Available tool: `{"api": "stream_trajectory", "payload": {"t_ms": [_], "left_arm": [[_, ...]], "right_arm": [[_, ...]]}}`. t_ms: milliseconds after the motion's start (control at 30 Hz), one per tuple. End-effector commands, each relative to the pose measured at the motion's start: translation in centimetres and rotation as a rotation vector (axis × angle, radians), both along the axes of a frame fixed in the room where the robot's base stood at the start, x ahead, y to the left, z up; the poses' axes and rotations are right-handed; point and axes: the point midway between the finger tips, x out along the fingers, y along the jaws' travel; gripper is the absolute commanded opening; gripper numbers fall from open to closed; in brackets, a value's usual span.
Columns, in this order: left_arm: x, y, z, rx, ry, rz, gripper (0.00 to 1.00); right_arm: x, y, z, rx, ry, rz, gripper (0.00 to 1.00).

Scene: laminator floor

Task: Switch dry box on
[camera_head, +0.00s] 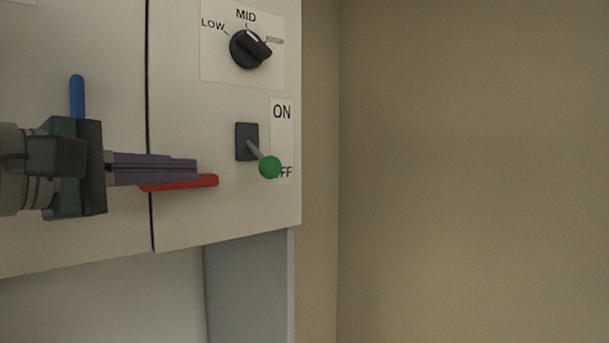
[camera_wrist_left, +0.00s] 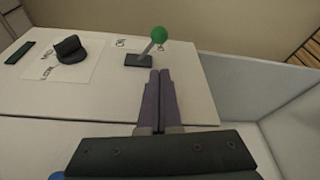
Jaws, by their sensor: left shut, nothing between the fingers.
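A toggle switch with a green ball tip (camera_head: 270,167) and a dark square base (camera_head: 247,141) sits on a pale panel (camera_head: 190,110). Its lever points down toward the OFF end of the ON/OFF label (camera_head: 282,113). It also shows in the left wrist view, where the green ball (camera_wrist_left: 159,34) stands just beyond my fingertips. My left gripper (camera_head: 196,170) is shut and empty, to the left of the switch and apart from it in the head view. It also shows in the left wrist view (camera_wrist_left: 160,75). My right gripper is out of view.
A black knob (camera_head: 248,48) with a LOW/MID label is above the switch. A red bar-shaped handle (camera_head: 205,181) lies partly behind my left fingers, and a blue one (camera_head: 77,96) is at the left. Right of the panel is a bare beige wall (camera_head: 470,170).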

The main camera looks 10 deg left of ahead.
Motion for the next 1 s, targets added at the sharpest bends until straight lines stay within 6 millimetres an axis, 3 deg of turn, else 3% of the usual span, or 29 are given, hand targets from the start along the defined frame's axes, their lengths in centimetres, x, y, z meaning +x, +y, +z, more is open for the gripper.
{"api": "stream_trajectory", "payload": {"t_ms": [267, 700, 1000], "left_arm": [[0.9, -0.3, 0.1, -0.001, 0.002, -0.001, 0.00], [7.5, -2.7, -0.4, 0.003, 0.004, -0.002, 0.00], [9.3, -3.4, -0.8, 0.004, 0.003, -0.002, 0.00]], "right_arm": [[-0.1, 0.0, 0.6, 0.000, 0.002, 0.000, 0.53], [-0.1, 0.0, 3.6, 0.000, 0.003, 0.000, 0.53], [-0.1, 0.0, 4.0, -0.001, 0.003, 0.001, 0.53]]}}
